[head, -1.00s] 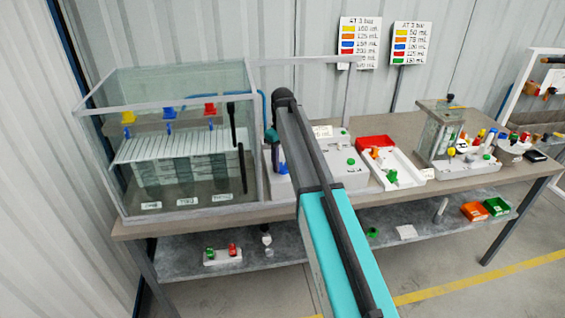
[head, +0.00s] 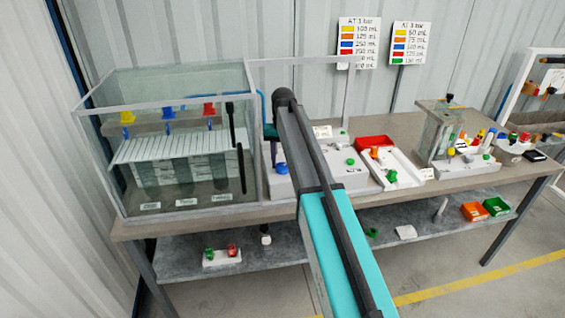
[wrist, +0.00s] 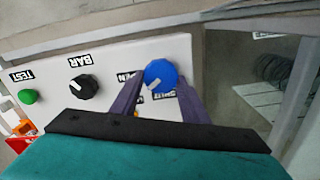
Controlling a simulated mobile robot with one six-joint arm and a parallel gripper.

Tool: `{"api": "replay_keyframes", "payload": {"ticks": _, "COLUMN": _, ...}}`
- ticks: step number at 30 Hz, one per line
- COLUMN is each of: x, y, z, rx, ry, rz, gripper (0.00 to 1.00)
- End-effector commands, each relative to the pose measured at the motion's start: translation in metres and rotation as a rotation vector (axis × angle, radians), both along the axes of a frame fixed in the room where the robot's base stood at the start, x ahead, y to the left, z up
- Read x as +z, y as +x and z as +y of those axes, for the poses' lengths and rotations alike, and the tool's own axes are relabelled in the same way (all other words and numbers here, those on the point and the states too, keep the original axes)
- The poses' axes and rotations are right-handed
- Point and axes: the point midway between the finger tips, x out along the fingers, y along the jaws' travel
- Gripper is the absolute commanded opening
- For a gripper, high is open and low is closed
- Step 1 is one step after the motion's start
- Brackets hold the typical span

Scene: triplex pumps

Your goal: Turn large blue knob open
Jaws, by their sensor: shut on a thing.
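The large blue knob (wrist: 161,72) is on the white panel in the wrist view, with a white mark towards its lower left. My gripper (wrist: 160,83) has one purple-grey finger on each side of the knob and is shut on it. A label ending in "PEN" lies left of the knob, partly behind the left finger. Another label below the knob is partly hidden. In the head view the blue knob (head: 281,168) shows just left of my arm, near the glass tank; the fingers are too small to make out there.
A black knob (wrist: 84,86) marked BAR and a green button (wrist: 27,97) marked TEST are on the same panel, left of my gripper. The glass tank (head: 247,200) stands close on the left. A red bin (head: 375,142) and other apparatus stand to the right on the bench.

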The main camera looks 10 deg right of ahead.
Motion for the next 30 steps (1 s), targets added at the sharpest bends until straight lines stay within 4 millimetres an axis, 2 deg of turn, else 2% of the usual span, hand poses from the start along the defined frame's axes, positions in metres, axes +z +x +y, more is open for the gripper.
{"api": "replay_keyframes", "payload": {"ticks": 15, "x": 0.0006, "y": -0.0006, "z": -0.0026, "rx": -0.443, "ry": 0.0, "rz": -0.003, "gripper": 0.19}}
{"api": "replay_keyframes", "payload": {"ticks": 21, "x": 0.0007, "y": -0.0009, "z": -0.0031, "rx": -0.549, "ry": 0.001, "rz": -0.004, "gripper": 0.19}}
{"api": "replay_keyframes", "payload": {"ticks": 30, "x": 0.0007, "y": -0.001, "z": -0.0032, "rx": -0.609, "ry": 0.0, "rz": -0.004, "gripper": 0.19}}
